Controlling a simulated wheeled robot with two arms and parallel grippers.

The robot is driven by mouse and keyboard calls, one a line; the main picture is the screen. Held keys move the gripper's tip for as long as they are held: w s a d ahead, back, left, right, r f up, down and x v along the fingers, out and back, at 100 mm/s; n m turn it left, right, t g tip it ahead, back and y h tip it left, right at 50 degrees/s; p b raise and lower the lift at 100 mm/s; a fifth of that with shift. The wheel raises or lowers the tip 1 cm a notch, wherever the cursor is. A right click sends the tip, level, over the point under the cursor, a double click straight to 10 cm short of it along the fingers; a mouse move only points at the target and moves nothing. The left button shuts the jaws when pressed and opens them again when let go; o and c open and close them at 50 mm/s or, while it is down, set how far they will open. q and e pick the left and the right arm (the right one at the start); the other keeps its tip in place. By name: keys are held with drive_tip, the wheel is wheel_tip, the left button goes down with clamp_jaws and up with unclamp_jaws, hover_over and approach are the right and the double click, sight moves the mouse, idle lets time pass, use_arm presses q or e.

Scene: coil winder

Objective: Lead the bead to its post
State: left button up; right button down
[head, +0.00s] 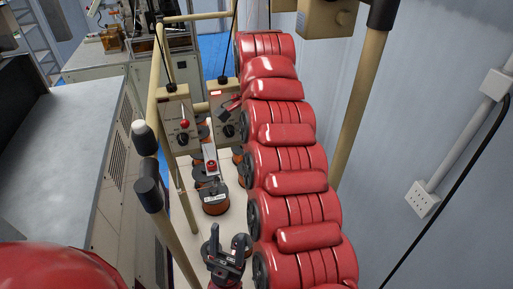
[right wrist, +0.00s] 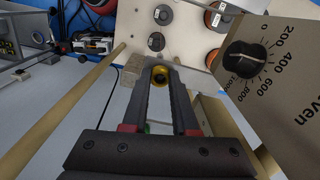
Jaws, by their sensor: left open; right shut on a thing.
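In the right wrist view, my right gripper (right wrist: 160,78) is shut on a small yellow ring-shaped piece (right wrist: 160,72) with a dark centre, which I take to be the bead. The piece sits between the fingertips. In the head view, my left gripper (head: 227,245) is dark, open and empty at the bottom centre, over the pale surface. Dark and copper-coloured round spools (head: 215,204) stand on that surface farther back. I cannot tell which post belongs to the bead.
The dial box (right wrist: 245,62) is close on the right in the wrist view. Tan frame bars (head: 172,195) flank the area. A grey bench (head: 55,165) is at left.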

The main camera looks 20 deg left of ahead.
drive_tip(key=shift+f, duration=0.35)
drive_tip(key=c, duration=0.6)
unclamp_jaws()
drive_tip(key=shift+r, duration=0.1)
